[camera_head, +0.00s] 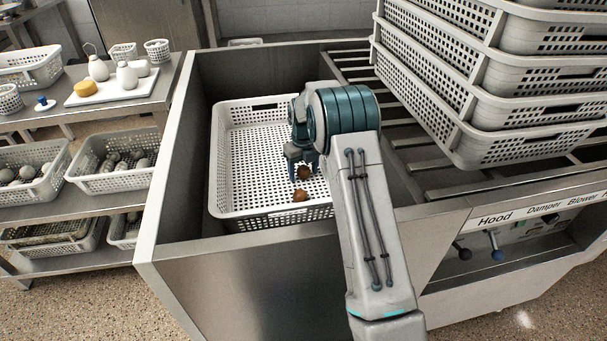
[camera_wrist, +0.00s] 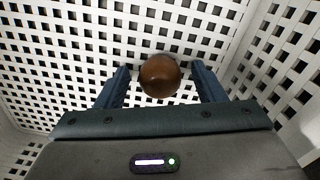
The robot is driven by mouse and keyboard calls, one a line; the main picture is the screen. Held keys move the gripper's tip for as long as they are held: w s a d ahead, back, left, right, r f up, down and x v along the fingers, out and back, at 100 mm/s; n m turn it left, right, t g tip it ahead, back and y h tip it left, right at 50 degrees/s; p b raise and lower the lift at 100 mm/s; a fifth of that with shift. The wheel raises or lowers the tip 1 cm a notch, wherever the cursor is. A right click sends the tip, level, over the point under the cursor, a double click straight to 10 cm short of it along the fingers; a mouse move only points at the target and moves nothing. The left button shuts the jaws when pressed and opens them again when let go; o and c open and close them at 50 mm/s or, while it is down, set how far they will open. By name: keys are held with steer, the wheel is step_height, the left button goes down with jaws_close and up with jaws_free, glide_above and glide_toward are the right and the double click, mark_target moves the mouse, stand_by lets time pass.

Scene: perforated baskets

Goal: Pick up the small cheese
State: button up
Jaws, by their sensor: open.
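My gripper (camera_head: 301,166) is open and reaches down into the white perforated basket (camera_head: 243,214). In the wrist view the fingers of my gripper (camera_wrist: 160,72) stand apart on either side of a round, glossy brown thing (camera_wrist: 160,76); I cannot tell whether they touch it. In the head view one brown round thing (camera_head: 303,173) is at the fingertips, and a second (camera_head: 300,195) lies nearer the basket's front wall. Neither is clearly a cheese. A yellow-orange round block (camera_head: 85,89), cheese-like, sits on a white tray (camera_head: 112,92) at the left, far from my gripper.
The basket stands inside a deep metal bin (camera_head: 172,190), whose walls rise around it. Stacked baskets (camera_head: 470,75) stand on slats at the right. Left shelves hold more baskets (camera_head: 112,180) with round items. White bottles (camera_head: 127,76) stand on the tray.

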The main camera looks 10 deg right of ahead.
steer(key=shift+r, duration=0.1)
steer(key=c, duration=1)
